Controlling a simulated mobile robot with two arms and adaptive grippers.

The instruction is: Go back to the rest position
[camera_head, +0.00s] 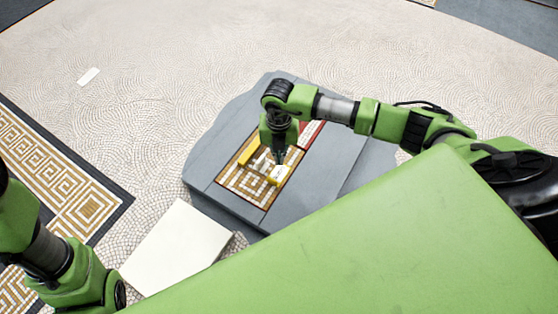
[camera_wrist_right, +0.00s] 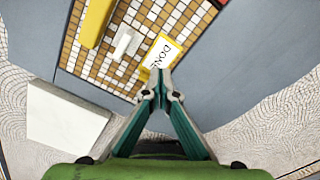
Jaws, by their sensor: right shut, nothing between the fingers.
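My right gripper (camera_head: 279,162) points down over the mosaic panel (camera_head: 237,182) on the grey slab. In the right wrist view, its fingertips (camera_wrist_right: 160,78) are shut together with nothing between them. They appear at the lower edge of a yellow-edged white card (camera_wrist_right: 163,52) with dark lettering. Whether they touch the card I cannot tell. The card (camera_head: 278,176) lies on the panel in the head view. Part of my left arm shows at the lower left of the head view, but its gripper is outside the picture.
A yellow bar (camera_wrist_right: 96,22) and a small white piece (camera_wrist_right: 126,43) lie on the panel. The grey slab (camera_head: 222,150) bears the panel. A white block (camera_head: 178,247) stands in front of it. A small white piece (camera_head: 88,76) lies on the open paving at the far left.

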